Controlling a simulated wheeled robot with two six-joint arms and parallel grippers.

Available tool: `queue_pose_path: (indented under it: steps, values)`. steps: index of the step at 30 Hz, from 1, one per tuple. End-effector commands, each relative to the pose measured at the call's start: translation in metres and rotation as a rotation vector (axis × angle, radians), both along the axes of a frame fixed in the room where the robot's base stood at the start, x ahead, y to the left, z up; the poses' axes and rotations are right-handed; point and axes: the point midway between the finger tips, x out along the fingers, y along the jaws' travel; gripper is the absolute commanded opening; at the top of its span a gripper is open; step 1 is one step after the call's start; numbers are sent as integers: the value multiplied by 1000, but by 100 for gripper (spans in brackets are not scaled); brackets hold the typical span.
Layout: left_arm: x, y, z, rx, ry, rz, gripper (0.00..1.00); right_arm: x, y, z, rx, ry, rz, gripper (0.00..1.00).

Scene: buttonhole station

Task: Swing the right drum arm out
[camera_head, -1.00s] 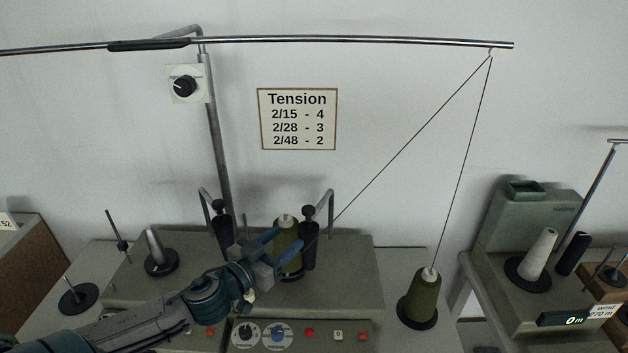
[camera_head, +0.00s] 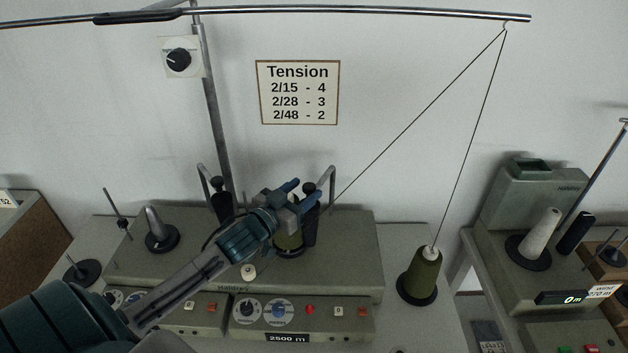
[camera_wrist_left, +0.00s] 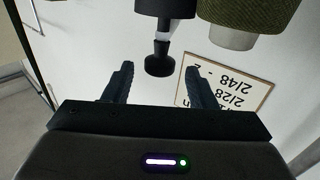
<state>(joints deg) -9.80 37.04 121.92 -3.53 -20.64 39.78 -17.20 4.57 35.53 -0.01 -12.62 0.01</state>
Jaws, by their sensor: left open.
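The right drum arm is a bent grey rod (camera_head: 332,180) with a black drum (camera_head: 310,228) at the right of the winder's back. My left gripper (camera_head: 301,194) is open at the top of this drum and partly hides it. In the left wrist view, the black knob (camera_wrist_left: 158,62) on the drum's end shows between the two open fingers (camera_wrist_left: 158,82), with a gap on each side. I cannot tell whether a finger touches it. An olive cone (camera_head: 288,242) stands beside the drum, partly behind my gripper, and also shows in the wrist view (camera_wrist_left: 250,14).
The left drum arm (camera_head: 221,200) stands left of my gripper. A second olive cone (camera_head: 422,276) stands to the right, its thread running up to the overhead rail (camera_head: 400,12). The winder's front panel (camera_head: 300,318) carries dials and buttons. A grey machine (camera_head: 535,195) stands at the far right.

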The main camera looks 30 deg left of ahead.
Motion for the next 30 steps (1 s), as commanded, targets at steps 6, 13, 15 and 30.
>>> queue_pose_path:
  steps: [6,13,15,30]
  values:
    - [27,-3,2,-5,-1,1,52,0,1,6,1,0,0,36]
    - [44,-5,1,-1,0,0,52,0,1,9,1,0,0,36]
    - [45,-5,0,0,0,-1,52,0,1,9,1,0,0,36]
    - [46,-5,0,1,0,-1,8,0,1,9,1,-1,0,36]
